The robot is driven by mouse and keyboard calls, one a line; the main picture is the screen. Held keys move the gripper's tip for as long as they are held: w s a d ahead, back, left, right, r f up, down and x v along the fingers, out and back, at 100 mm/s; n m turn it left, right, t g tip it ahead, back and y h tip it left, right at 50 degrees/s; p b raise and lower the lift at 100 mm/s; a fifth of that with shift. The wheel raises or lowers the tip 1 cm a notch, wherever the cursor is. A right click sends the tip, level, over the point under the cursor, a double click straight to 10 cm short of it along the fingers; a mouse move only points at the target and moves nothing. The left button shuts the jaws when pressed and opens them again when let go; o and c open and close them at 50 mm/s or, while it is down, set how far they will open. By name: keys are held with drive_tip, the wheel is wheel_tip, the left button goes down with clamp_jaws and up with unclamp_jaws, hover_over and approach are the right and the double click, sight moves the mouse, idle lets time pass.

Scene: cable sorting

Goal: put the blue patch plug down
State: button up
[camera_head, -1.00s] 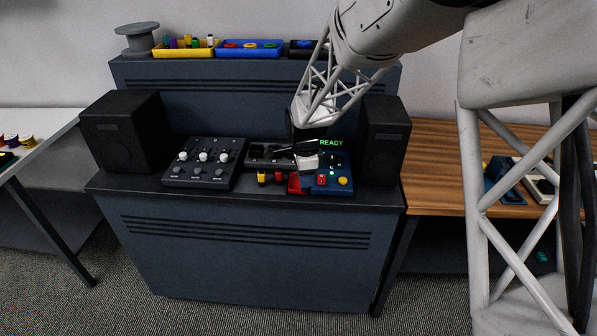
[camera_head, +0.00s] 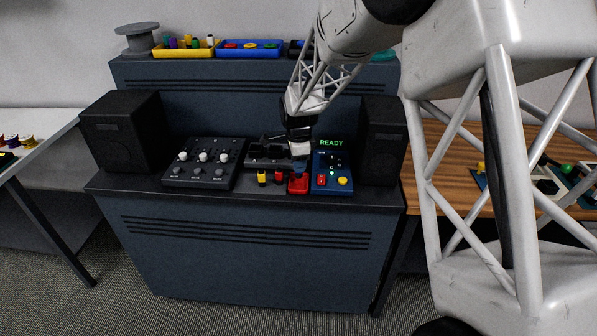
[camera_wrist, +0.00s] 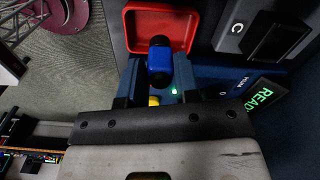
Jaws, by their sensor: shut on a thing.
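In the wrist view my gripper (camera_wrist: 158,88) is shut on the blue patch plug (camera_wrist: 159,62), a rounded blue piece with a dark part at its far end. The plug's far end appears over or at the near edge of a small red tray (camera_wrist: 135,45). I cannot tell whether it touches the tray. In the head view my gripper (camera_head: 300,162) points down just above the red tray (camera_head: 298,186), at the front of the dark desk. The plug is too small to make out clearly there.
A blue panel (camera_head: 332,174) with a lit READY display stands right of the tray. A yellow plug (camera_head: 262,178) and a red plug (camera_head: 279,178) stand to its left. The desk's front edge is close.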

drive_tip(key=shift+f, duration=1.75)
drive_tip(key=shift+f, duration=0.1)
drive_tip(key=o, duration=1)
wheel_tip(320, 180, up, 12)
drive_tip(key=shift+r, duration=0.1)
